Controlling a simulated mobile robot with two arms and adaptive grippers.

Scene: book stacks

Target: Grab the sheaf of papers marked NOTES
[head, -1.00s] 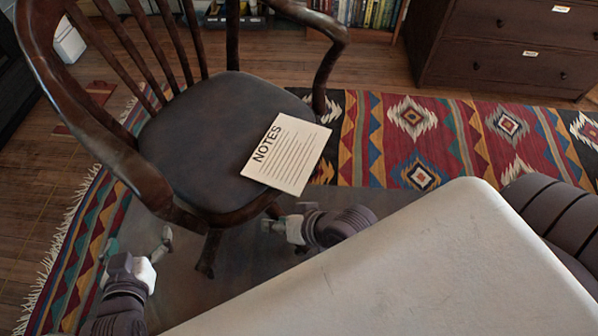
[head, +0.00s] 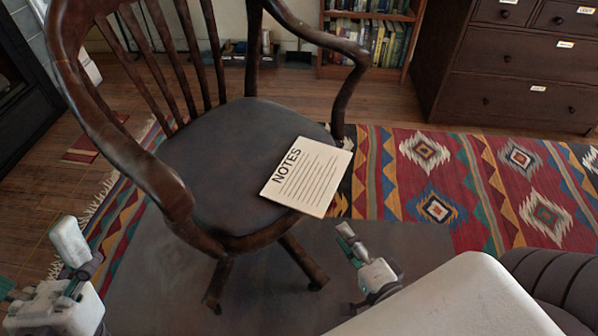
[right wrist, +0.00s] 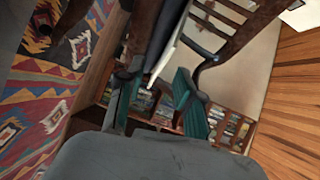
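The sheaf of papers marked NOTES (head: 308,178) lies on the dark seat of a wooden chair (head: 215,150), its near corner jutting past the seat's right front edge. My right gripper (head: 345,236) is below and to the right of the sheaf in the head view, apart from it. In the right wrist view its two green-padded fingers (right wrist: 152,98) are spread and empty, with a thin pale edge, probably the sheaf (right wrist: 168,58), beyond them. My left gripper (head: 42,258) is at the lower left, clear of the chair; its fingers look spread.
The chair's curved armrests (head: 335,60) rise on both sides of the seat. A patterned rug (head: 470,195) lies under the chair. A dark dresser (head: 510,75) and a bookshelf (head: 365,75) stand behind.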

